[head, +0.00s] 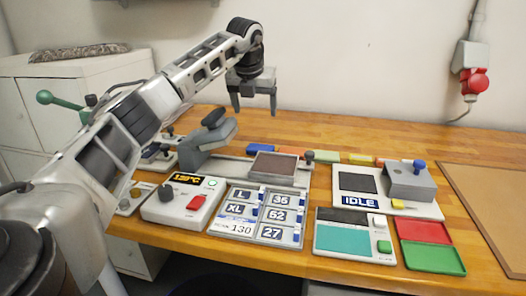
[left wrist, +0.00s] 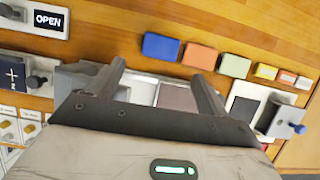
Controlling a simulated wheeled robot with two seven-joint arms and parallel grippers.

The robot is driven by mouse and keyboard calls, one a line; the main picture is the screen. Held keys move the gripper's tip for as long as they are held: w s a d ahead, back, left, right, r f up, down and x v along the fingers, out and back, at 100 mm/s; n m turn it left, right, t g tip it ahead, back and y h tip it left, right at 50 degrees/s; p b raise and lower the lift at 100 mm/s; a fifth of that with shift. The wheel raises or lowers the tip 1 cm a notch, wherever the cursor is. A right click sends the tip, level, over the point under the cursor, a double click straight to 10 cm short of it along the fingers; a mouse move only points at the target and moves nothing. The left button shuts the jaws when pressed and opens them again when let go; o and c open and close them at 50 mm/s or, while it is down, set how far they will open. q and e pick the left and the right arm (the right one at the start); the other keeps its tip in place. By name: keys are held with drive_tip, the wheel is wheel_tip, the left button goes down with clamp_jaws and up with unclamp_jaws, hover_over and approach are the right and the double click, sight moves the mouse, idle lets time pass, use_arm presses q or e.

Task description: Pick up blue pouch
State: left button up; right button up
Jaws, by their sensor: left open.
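The blue pouch (left wrist: 161,46) lies flat at the left end of a row of coloured pieces on the wooden table in the left wrist view. In the head view the blue pouch (head: 261,149) shows as a thin strip behind the press. My left gripper (head: 254,108) is open and empty, pointing down, above the back of the table and apart from the pouch. In the left wrist view the open fingers of my left gripper (left wrist: 160,76) show just below the pouch, with nothing between them. My right gripper is not in view.
Next to the pouch lie an orange piece (left wrist: 199,56), a green piece (left wrist: 235,66) and smaller yellow and red ones. A grey press (head: 208,142) with a dark plate (head: 273,166) stands in front of the row. Bare wood lies behind the row.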

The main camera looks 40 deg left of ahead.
sight(261, 145)
use_arm(q)
drive_tip(key=x, duration=1.4)
drive_tip(key=shift+w+d+f+p, duration=0.1)
drive_tip(key=shift+w+d+p, duration=0.1)
drive_tip(key=shift+p, duration=0.2)
drive_tip(key=c, duration=0.6)
